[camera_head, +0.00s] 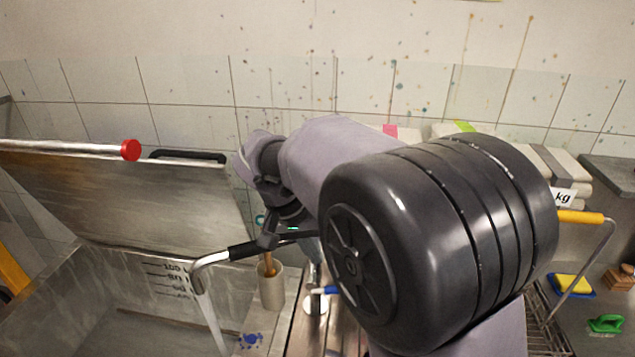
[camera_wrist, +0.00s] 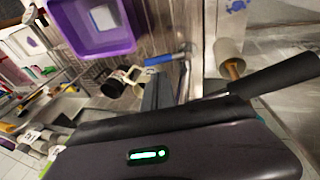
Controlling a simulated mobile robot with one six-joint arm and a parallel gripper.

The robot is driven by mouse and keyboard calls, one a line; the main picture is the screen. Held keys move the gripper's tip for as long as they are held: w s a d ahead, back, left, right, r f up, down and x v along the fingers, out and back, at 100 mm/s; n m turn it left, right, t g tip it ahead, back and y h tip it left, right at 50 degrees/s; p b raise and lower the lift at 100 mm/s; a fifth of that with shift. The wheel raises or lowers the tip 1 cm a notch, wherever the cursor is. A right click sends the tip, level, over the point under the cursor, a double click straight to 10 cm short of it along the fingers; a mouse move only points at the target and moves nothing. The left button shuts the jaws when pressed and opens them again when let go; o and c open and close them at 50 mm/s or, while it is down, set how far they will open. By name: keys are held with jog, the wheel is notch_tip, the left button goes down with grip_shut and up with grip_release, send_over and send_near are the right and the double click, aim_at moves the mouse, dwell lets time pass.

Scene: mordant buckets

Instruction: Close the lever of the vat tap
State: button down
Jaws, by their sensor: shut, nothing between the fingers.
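The vat tap has a bent metal spout with a black sleeve (camera_head: 245,250) that reaches over the vat (camera_head: 110,290), and water runs from its mouth. The tap's lever has a blue grip (camera_head: 325,290) and stands out from a metal post beside the vat. The lever also shows in the wrist view (camera_wrist: 163,59), beyond my fingers. My gripper (camera_wrist: 160,82) is shut and empty, apart from the blue grip. In the head view my arm covers much of the middle and part of the tap.
The vat's lid (camera_head: 130,205) is raised. A purple tub (camera_wrist: 95,25) and a dark mug (camera_wrist: 118,85) lie beyond my fingers. A yellow-handled rack (camera_head: 580,217) is at the right.

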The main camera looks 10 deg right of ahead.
jog(key=b+x, duration=0.1)
jog(key=x, duration=0.3)
jog(key=b+x, duration=0.1)
jog(key=x, duration=0.4)
jog(key=w+b+x, duration=0.1)
jog(key=x, duration=0.4)
jog(key=shift+d+b, duration=0.3)
jog(key=shift+d, duration=0.05)
jog(key=shift+s+d+f+b, duration=0.1)
jog(key=shift+d+f+b, duration=0.3)
jog(key=shift+b, duration=0.45)
jog(key=shift+s+d+f+y+b, duration=0.15)
jog(key=shift+f+y+b, duration=0.25)
jog(key=shift+y, duration=0.3)
jog(key=shift+s+d+f+t+y+b, duration=0.1)
jog(key=shift+d+f+t+y+b, duration=0.25)
jog(key=shift+b, duration=0.2)
jog(key=shift+r, duration=0.15)
